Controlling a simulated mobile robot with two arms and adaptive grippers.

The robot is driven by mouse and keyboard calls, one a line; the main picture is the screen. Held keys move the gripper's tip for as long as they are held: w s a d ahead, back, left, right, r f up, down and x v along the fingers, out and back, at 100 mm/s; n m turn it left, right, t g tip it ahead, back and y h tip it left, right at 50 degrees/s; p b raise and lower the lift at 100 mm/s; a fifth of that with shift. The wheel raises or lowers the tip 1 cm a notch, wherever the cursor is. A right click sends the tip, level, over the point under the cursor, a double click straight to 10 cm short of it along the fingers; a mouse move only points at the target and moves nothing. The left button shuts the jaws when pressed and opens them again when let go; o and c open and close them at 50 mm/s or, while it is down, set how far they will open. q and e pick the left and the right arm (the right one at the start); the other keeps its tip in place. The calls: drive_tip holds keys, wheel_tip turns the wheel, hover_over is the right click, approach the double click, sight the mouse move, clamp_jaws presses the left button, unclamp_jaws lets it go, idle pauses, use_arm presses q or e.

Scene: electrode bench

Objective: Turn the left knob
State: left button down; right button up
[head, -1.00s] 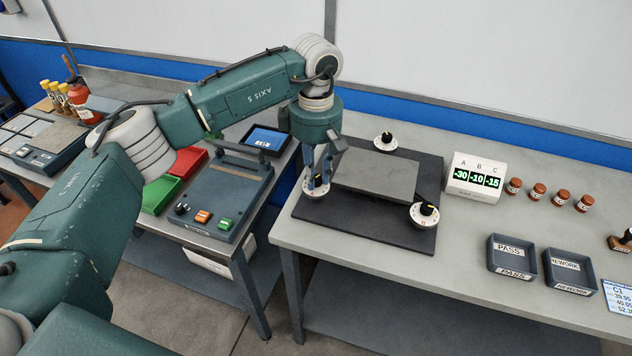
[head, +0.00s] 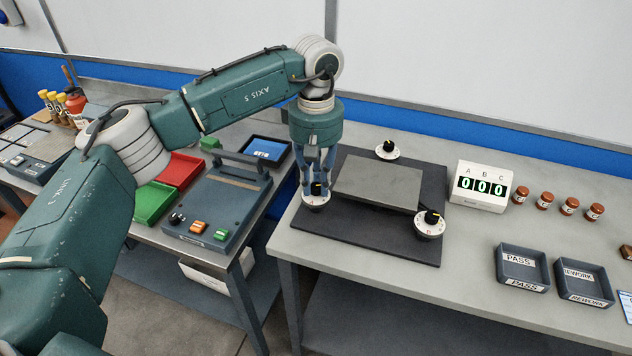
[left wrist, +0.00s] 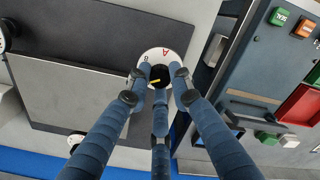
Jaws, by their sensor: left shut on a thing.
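The left knob (head: 316,190) is a black knob with a yellow mark on a white dial, at the left corner of a dark mat. My left gripper (head: 317,180) points down over it, its blue fingers shut on the knob. In the left wrist view, the fingers (left wrist: 156,82) close around the black knob (left wrist: 160,74), with the letter A on its dial; the fingers partly hide it. A white display box (head: 480,186) marked A, B, C reads 0 0 0 in green. My right gripper is not in view.
A grey plate (head: 378,182) lies between the left knob, a back knob (head: 388,147) and a right knob (head: 431,218). Several brown jars stand right of the display, with PASS (head: 522,268) and REWORK (head: 578,281) trays in front. A handled device (head: 218,200) sits on the left bench.

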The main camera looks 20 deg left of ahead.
sight(316, 186)
use_arm(q)
drive_tip(key=shift+r, duration=0.1)
idle(0.3)
drive_tip(key=c, duration=1.5)
unclamp_jaws()
drive_tip(key=shift+c, duration=0.2)
wheel_tip(316, 186, up, 12)
